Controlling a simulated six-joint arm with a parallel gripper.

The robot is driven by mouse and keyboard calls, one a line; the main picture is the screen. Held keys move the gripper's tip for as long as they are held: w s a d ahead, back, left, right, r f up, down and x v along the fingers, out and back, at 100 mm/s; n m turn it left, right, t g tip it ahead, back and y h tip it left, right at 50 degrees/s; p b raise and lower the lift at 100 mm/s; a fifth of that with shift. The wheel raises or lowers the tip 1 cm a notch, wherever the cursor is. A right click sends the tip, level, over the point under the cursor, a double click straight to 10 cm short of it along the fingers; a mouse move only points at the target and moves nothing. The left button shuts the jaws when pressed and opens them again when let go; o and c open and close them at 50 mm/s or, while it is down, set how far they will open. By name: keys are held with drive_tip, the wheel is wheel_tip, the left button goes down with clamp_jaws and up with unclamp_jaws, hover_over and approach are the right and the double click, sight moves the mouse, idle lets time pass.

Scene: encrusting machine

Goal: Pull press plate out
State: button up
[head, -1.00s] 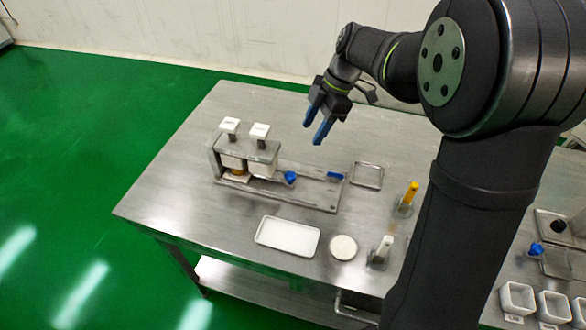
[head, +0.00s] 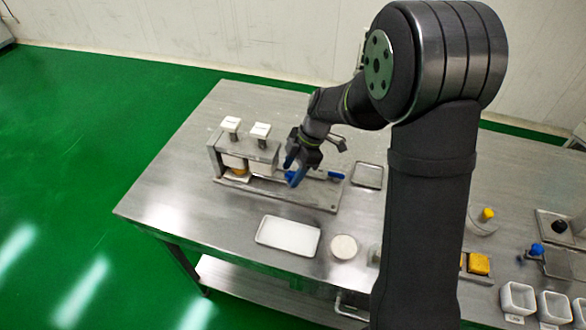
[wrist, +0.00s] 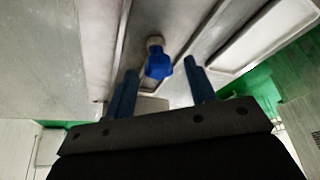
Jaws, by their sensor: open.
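The encrusting machine (head: 243,147) stands on the metal table, with two white square tops on posts at its left end. Its long metal base with a channel runs to the right. A blue knob (wrist: 158,66) sits in this channel in the wrist view, between and beyond my fingertips. My gripper's blue fingers (wrist: 160,84) are open, on either side of the knob, with nothing held. The press plate itself is not clearly distinguishable; a yellowish piece (head: 239,171) shows under the left post.
A white tray (head: 288,237) and a round white dish (head: 344,247) lie in front of the machine. An empty metal tray (head: 367,175) lies to its right. A blue piece (head: 337,175) sits at the base's right end. The table's left part is clear.

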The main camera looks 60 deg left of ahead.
drive_tip(key=shift+c, duration=0.4)
clamp_jaws()
drive_tip(key=w+d, duration=1.4)
drive_tip(key=shift+w+d, duration=0.2)
drive_tip(key=shift+w, duration=0.05)
drive_tip(key=shift+c, duration=0.3)
unclamp_jaws()
drive_tip(key=shift+w+d+r, duration=0.1)
drive_tip(key=shift+d, duration=0.05)
drive_tip(key=shift+o, duration=0.7)
drive_tip(key=a+v, duration=0.1)
drive_tip(key=v, duration=1.6)
drive_tip(key=shift+d+r, duration=0.2)
drive_tip(key=shift+d, duration=0.3)
drive_tip(key=shift+f, duration=0.15)
